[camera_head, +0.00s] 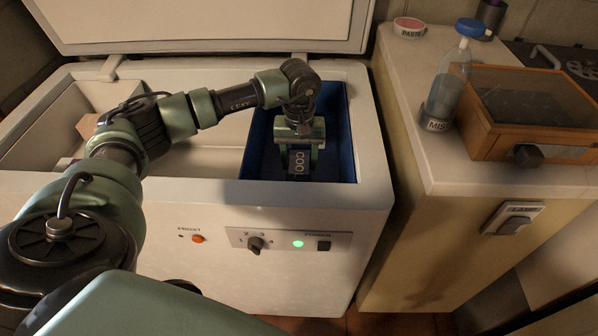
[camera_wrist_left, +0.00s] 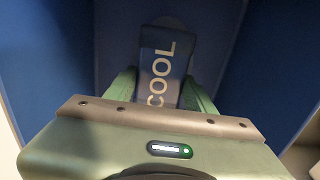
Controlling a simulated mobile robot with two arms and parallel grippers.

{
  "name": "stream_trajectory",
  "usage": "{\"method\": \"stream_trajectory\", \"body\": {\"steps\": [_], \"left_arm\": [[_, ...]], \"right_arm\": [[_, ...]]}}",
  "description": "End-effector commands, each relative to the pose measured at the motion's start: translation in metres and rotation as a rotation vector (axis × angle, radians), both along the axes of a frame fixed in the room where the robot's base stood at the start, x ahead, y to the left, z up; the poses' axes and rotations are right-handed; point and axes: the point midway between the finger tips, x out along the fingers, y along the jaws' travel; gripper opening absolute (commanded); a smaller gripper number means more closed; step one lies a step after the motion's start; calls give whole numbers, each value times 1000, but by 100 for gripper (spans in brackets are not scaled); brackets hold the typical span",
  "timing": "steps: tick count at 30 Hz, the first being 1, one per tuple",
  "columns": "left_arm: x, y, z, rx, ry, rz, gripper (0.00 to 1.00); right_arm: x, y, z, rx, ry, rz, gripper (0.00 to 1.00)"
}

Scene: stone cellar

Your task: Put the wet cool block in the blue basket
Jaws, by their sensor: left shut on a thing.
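The cool block (camera_head: 299,163) is a dark blue block lettered COOL. My left gripper (camera_head: 299,172) is shut on it, inside the outline of the blue basket (camera_head: 342,135). The basket sits at the right end of the open white chest freezer. In the left wrist view the block (camera_wrist_left: 166,60) stands between the green fingers of my left gripper (camera_wrist_left: 162,95), with the blue basket walls (camera_wrist_left: 48,60) around it. I cannot tell whether the block touches the basket floor, or whether it is wet. My right gripper is not in view.
The freezer (camera_head: 200,208) has its lid up; a box (camera_head: 88,125) lies in its left part. On the counter to the right stand a bottle labelled MIST (camera_head: 447,95), a wooden case with a glass top (camera_head: 530,110) and a PASTE tin (camera_head: 408,28).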

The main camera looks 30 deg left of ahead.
Motion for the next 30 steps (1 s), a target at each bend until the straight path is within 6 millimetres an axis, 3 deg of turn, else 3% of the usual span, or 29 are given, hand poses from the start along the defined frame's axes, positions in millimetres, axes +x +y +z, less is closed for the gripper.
{"method": "stream_trajectory", "body": {"steps": [9,23,24,25,26,30], "left_arm": [[-1,0,-41,1,3,1,4],[0,0,-44,1,1,1,4],[0,0,-44,1,1,1,65],[0,0,-44,1,1,1,74],[0,0,-44,1,1,1,76],[-1,0,-44,0,1,1,76]], "right_arm": [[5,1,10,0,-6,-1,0],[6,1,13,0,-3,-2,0],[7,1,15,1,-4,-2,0],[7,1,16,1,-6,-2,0],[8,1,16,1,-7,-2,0],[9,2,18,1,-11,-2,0]]}}
